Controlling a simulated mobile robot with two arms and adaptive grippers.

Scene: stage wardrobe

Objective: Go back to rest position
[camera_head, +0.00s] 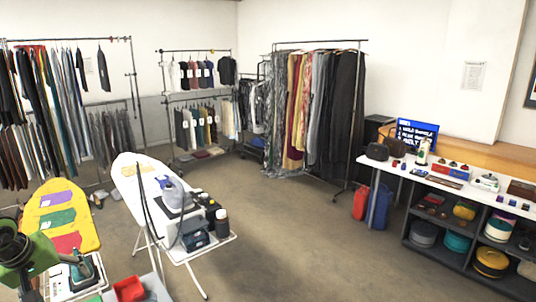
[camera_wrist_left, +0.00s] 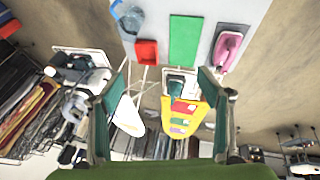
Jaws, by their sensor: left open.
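My left arm (camera_head: 30,258), green and black, shows at the lower left of the head view, beside the yellow ironing board. In the left wrist view my left gripper (camera_wrist_left: 164,70) has its two green-padded fingers spread wide, with nothing between them that it touches. My right gripper is in neither view.
A table (camera_wrist_left: 258,10) holds a red tray (camera_wrist_left: 147,52), a green mat (camera_wrist_left: 185,40) and a pink iron (camera_wrist_left: 228,48). A yellow ironing board (camera_head: 88,226) and a white one (camera_head: 126,172) stand nearby. Clothes racks line the back; a shelf table (camera_head: 386,165) stands right. The middle floor is clear.

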